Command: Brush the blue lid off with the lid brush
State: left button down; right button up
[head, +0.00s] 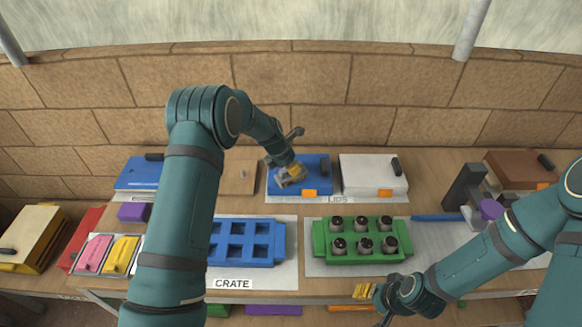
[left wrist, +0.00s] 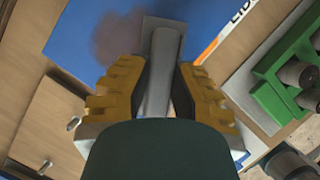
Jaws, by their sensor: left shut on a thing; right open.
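The blue lid (head: 318,163) lies on the mat marked LIDS at the back middle, with an orange tag at its front edge. It fills the top of the left wrist view (left wrist: 78,35), where a dusty brown smudge shows on it. My left gripper (head: 290,175) is over its left part, shut on the lid brush (left wrist: 163,65). The brush has a grey round handle and a flat grey head; its underside is hidden, so I cannot tell whether it touches the lid. My right gripper (head: 363,291) is open at the table's front edge, away from the lid.
A white lid (head: 368,172) lies right of the blue lid. In front are a blue crate (head: 282,240) and a green crate (head: 320,238) holding several dark-topped cylinders. Another blue panel (head: 135,177) and a wooden board (head: 238,176) lie left. A brick wall stands behind.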

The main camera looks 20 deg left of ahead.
pick_arm(q)
jog(key=shift+w+a+r, duration=0.1)
jog(key=shift+w+a, duration=0.15)
jog(key=shift+w, duration=0.6)
jog(key=shift+w+a, duration=0.2)
jog(key=shift+w, duration=0.6)
jog(key=shift+w+a+b, duration=0.25)
jog(key=shift+w+b, duration=0.15)
jog(key=shift+w, duration=0.4)
jog(key=shift+w+a+b, duration=0.25)
jog(key=shift+w+b, duration=0.1)
jog(key=shift+w, duration=0.4)
